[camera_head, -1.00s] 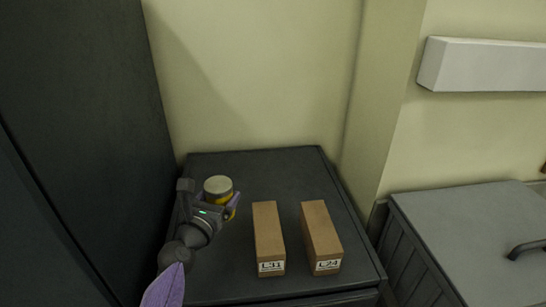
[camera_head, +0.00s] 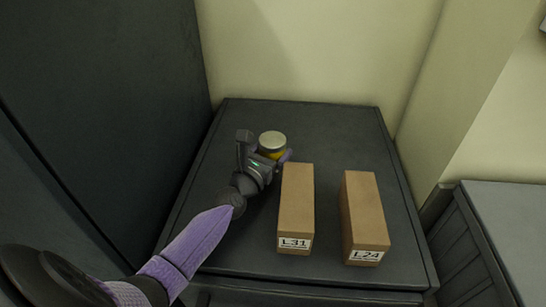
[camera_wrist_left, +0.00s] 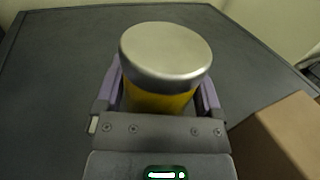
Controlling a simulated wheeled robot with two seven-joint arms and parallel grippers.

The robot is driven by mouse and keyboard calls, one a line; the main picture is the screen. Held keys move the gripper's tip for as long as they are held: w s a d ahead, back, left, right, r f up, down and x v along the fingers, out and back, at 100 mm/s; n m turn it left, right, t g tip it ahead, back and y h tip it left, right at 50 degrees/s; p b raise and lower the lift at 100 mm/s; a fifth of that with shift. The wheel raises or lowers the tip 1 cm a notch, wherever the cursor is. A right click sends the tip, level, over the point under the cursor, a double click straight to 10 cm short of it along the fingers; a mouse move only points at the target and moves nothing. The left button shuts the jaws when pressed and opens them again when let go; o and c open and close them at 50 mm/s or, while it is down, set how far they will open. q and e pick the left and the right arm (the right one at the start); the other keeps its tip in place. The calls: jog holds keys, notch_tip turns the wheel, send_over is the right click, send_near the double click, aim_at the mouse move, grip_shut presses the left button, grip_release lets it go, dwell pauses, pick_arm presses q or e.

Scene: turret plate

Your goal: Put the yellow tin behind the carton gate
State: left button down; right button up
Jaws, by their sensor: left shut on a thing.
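The yellow tin (camera_head: 272,142) has a pale metal lid and stands upright between the fingers of my left gripper (camera_head: 272,155), which is shut on it. In the left wrist view the tin (camera_wrist_left: 163,60) fills the space between the purple fingers. The carton gate is two brown cartons side by side with a gap between them: the left one, labelled L31 (camera_head: 297,205), and the right one, labelled L24 (camera_head: 363,215). The gripper and tin are behind and left of carton L31. I cannot tell whether the tin touches the cabinet top. My right gripper is out of view.
The dark cabinet top (camera_head: 345,125) is bare behind the cartons and to their right. A tall dark panel (camera_head: 110,100) rises on the left, and a pale wall (camera_head: 310,60) stands behind. A lower grey unit (camera_head: 505,225) is at the right.

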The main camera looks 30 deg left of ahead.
pick_arm(q)
grip_release()
